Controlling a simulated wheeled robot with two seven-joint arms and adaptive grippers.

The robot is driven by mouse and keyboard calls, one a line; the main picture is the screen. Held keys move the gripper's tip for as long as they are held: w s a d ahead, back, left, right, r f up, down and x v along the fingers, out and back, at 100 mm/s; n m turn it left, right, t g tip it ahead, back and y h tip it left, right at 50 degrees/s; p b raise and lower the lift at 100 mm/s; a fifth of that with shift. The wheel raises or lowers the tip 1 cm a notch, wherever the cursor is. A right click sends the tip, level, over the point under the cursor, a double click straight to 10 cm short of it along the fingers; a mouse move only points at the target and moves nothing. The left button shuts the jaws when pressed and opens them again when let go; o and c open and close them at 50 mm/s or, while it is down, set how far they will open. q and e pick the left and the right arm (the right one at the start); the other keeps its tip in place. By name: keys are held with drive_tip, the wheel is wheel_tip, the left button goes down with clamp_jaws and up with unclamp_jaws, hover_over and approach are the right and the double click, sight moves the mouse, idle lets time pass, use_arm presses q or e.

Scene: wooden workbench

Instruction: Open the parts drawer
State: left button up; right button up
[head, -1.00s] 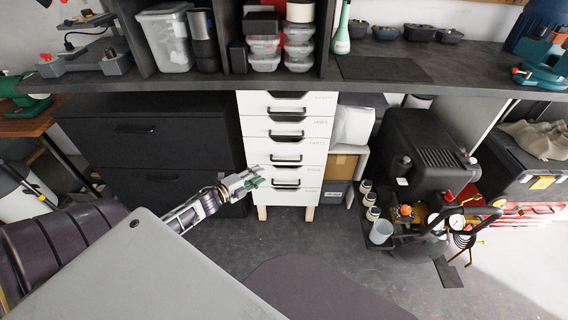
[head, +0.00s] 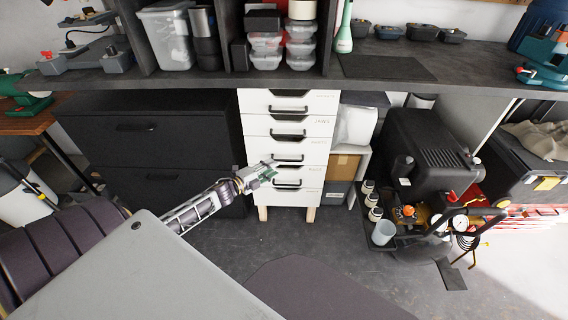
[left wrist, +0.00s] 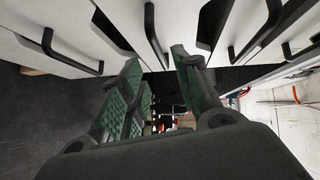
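A white drawer unit (head: 258,145) stands under the bench, with several drawers stacked one above another, black bar handles and small labels. The labels are too small to read surely; one on a middle drawer (head: 318,141) seems to say "parts". All drawer fronts look closed. My left gripper (head: 269,170) is in front of the lower drawers, close to the lower handles (head: 288,158). In the left wrist view its green-padded fingers (left wrist: 157,70) are apart with nothing between them. Several handles (left wrist: 152,35) show beyond the fingers, and none is gripped. My right gripper is not seen.
A dark cabinet (head: 150,150) stands left of the drawers. A cardboard box (head: 343,166) sits on a shelf at their right. A black compressor (head: 425,150) with hoses and jars stands further right. The grey floor (head: 235,235) before the drawers is open.

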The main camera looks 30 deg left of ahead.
use_arm(q)
drive_tip(key=b+x, duration=0.2)
drive_tip(key=x, duration=0.5)
drive_tip(key=shift+w, duration=0.4)
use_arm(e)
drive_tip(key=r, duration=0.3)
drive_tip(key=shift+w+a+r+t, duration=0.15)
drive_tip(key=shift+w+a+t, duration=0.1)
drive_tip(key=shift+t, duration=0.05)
use_arm(q)
drive_tip(key=shift+d+f, duration=0.1)
clamp_jaws()
